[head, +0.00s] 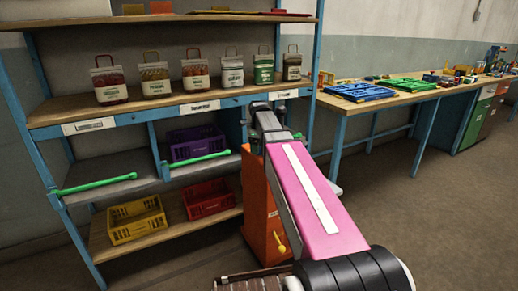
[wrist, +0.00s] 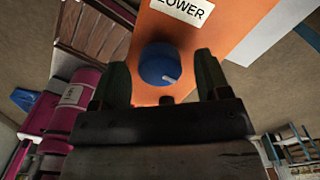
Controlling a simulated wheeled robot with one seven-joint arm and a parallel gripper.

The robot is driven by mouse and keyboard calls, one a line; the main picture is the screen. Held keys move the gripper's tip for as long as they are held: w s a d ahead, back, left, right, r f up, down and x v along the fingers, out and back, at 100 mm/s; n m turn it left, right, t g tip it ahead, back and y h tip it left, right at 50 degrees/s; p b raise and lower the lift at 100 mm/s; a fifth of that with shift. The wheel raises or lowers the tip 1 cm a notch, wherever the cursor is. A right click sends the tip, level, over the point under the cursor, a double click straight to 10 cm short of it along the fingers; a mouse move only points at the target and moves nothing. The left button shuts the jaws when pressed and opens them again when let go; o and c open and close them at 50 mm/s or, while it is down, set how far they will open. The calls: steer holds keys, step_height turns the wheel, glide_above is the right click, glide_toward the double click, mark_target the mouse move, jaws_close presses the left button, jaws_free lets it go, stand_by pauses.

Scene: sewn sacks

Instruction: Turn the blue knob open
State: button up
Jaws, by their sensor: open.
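The blue knob (wrist: 158,66) is round, with a short pale mark near its lower right edge. It is on an orange panel (wrist: 222,40) beneath a white label (wrist: 185,10) that reads "LOWER" where visible. My gripper (wrist: 161,60) is open, with one dark finger on each side of the knob in the wrist view. I cannot tell whether either finger touches it. In the head view an orange cabinet (head: 258,215) stands behind my pink arm, which hides much of it. The knob does not show there.
A blue-framed shelf (head: 145,105) with several sacks and crates (head: 137,222) stands left of the cabinet. A long workbench (head: 375,100) runs along the right wall. A yellow handle (head: 280,243) is low on the cabinet. Maroon drums (wrist: 62,110) show in the wrist view.

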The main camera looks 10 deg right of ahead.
step_height(320, 180, up, 10)
stand_by(0.5)
steer(key=shift+r, duration=0.1)
